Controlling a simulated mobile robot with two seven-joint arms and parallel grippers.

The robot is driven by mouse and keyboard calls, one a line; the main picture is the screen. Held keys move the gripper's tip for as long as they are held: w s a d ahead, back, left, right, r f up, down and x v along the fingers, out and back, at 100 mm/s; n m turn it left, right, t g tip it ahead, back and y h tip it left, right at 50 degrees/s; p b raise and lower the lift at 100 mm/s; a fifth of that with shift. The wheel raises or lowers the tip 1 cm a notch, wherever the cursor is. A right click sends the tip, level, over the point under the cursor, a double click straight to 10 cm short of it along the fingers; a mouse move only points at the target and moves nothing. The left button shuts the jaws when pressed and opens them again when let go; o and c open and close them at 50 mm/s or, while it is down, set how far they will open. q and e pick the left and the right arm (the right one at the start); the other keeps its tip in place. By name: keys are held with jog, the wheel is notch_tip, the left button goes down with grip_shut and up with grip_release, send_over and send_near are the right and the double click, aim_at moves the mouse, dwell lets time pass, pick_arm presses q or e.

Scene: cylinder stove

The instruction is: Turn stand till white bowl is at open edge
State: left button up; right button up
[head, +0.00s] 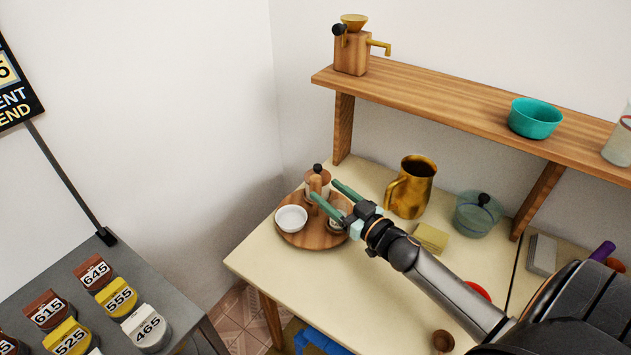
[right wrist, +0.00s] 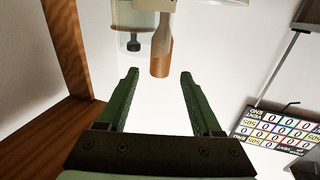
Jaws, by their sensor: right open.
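The stand is a round wooden turntable (head: 316,236) on the cream table, near its left end. The white bowl (head: 291,218) sits on its left front part, by the rim nearest the table's left edge. The gripper and wrist hide the stand's right part and most of a small vessel there. My left gripper is out of view.
A brass pitcher (head: 411,188), a yellow block (head: 430,238) and a glass pot (head: 477,215) stand right of the turntable. A wooden shelf (head: 440,103) overhangs the back. A grey table (head: 150,285) with numbered blocks is at lower left. The cream table's left front corner is clear.

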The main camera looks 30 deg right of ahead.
aim_at(319, 185)
jog(key=shift+w+a, duration=0.15)
jog(key=shift+w, duration=1.2)
jog(key=shift+w+a, duration=0.15)
jog(key=shift+w, duration=1.2)
grip_shut()
